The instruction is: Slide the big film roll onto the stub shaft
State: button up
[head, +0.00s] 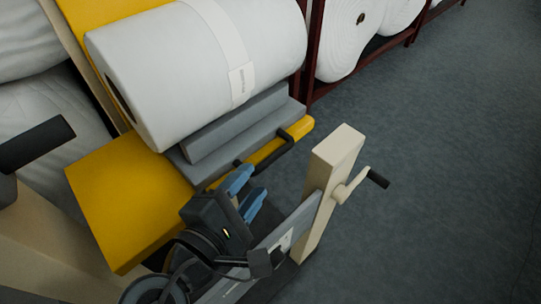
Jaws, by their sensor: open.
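The big white film roll (190,75) lies on its side in a stepped grey cradle (235,135) on a yellow cart (125,195). A pale band with a label wraps it. Its left end shows a dark core opening. A black cylinder (38,143) on a beige mount at the left edge looks like the stub shaft, apart from the roll; I cannot be sure. My gripper (247,193) is open, with blue fingertips.
A beige post (331,160) with a black-handled crank (362,186) stands right of my gripper, joined to a grey bar. A dark red rack (312,50) holds more white rolls at the back. Large pale rolls fill the upper left. The grey floor (450,150) at right is clear.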

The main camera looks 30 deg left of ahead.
aim_at(263, 169)
jog(key=x, duration=0.7)
jog(key=shift+w+d, duration=0.1)
jog(key=shift+w, duration=0.2)
jog(key=shift+c, duration=0.2)
jog(key=shift+f, duration=0.1)
grip_shut()
